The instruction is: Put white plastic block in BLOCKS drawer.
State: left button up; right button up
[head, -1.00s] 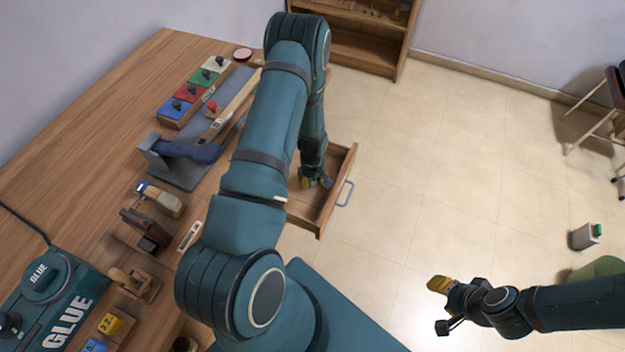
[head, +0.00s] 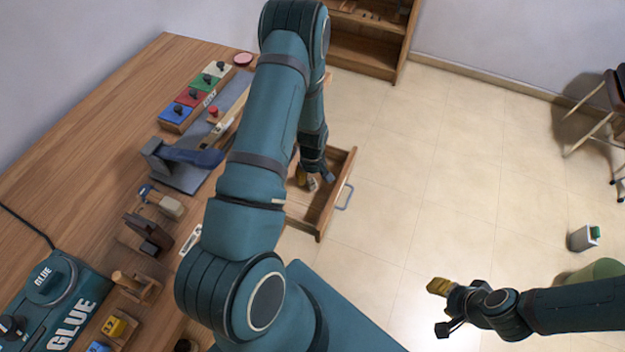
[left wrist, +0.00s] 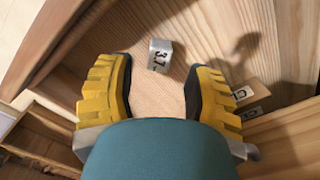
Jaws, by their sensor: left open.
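In the head view a small pale patch (head: 312,185) shows at the gripper, probably the block. My left gripper (head: 313,178) is above the drawer. In the left wrist view its two yellow fingers (left wrist: 157,92) are spread apart, with the block beyond their tips and apart from them. My right gripper (head: 438,308) hangs over the floor at lower right, its fingers apart and empty. Any label on the drawer's front cannot be read.
The workbench (head: 120,100) carries a teal GLUE machine (head: 55,300), a blue-handled tool (head: 190,157), and coloured blocks with knobs (head: 195,97). A shelf (head: 365,45) stands behind.

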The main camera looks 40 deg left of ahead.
aim_at(313, 182)
pick_arm(q)
notch_tip(313, 182, up, 8)
jog(key=p, duration=0.1)
jog(key=s+d+m+h, duration=0.1)
jog(key=s+d+m, duration=0.2)
jog(key=d, duration=0.6)
jog(key=s+d+m+t+h, duration=0.1)
jog(key=s+d+m, duration=0.2)
jog(key=d, duration=0.6)
jog(key=s+d+m+h, duration=0.1)
jog(key=s+d+m, duration=0.2)
jog(key=d, duration=0.6)
jog(key=shift+s+d+r+m+t+h, duration=0.15)
jog(key=shift+d+r+m+t+h, duration=0.25)
jog(key=shift+m, duration=0.6)
jog(key=shift+a, duration=0.2)
